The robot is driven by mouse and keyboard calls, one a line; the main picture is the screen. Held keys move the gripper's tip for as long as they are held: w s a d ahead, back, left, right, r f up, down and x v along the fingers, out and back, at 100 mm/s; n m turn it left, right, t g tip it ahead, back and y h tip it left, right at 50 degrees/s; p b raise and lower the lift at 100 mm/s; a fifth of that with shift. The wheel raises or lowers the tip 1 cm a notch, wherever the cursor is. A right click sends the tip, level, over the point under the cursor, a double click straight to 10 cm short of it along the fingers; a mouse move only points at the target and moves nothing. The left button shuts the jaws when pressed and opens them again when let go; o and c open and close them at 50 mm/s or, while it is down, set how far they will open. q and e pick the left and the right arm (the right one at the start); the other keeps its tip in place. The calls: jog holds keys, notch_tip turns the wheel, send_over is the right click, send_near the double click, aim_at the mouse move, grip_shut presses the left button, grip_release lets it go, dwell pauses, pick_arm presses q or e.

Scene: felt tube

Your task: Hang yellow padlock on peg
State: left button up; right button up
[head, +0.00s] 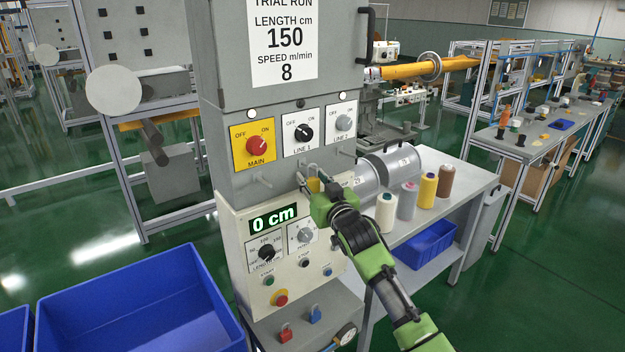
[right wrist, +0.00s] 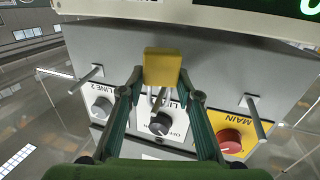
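The yellow padlock (head: 314,185) is in front of the grey panel, just below the LINE 1 switch (head: 303,133). My right gripper (head: 317,191) is shut on its body. The right wrist view, which is upside down, shows the padlock (right wrist: 162,68) between the fingertips, with its shackle toward the LINE 1 switch. A bare peg (head: 262,181) sticks out below the MAIN switch. Another bare peg (right wrist: 90,75) shows at the LINE 2 side in the right wrist view. I cannot tell whether the shackle is around a peg. My left gripper is out of view.
A red padlock (head: 286,333) and a blue padlock (head: 315,314) are on the lower ledge. The control box (head: 273,219) juts out below the panel. Thread spools (head: 427,189) stand on the table at right. A blue bin (head: 135,312) is at lower left.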

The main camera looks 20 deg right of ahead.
jog(key=shift+o, duration=0.9)
jog(key=s+d, duration=0.1)
jog(key=s, duration=1.1)
notch_tip(320, 180, down, 22)
jog(key=s+d+g, duration=0.1)
jog(key=g, duration=0.3)
jog(key=s+f+g, duration=0.1)
jog(key=s+f, duration=0.3)
jog(key=f, duration=0.4)
jog(key=s+f+g+h, duration=0.15)
jog(key=s+f, duration=0.25)
jog(key=f, duration=0.4)
jog(key=s+f+g, duration=0.2)
jog(key=s+f, duration=0.2)
jog(key=f, duration=0.3)
jog(key=s+f+g, duration=0.4)
jog(key=s+f, duration=1.3)
jog(key=s, duration=0.2)
jog(key=s+f+g, duration=0.2)
jog(key=s+f, duration=0.3)
jog(key=s, duration=0.9)
jog(key=s+f+n+g, duration=0.1)
jog(key=s+f, duration=0.3)
jog(key=s, duration=0.9)
jog(key=shift+s+a+f+g, duration=0.2)
jog(key=shift+s+f+g, duration=0.2)
jog(key=shift+g, duration=0.35)
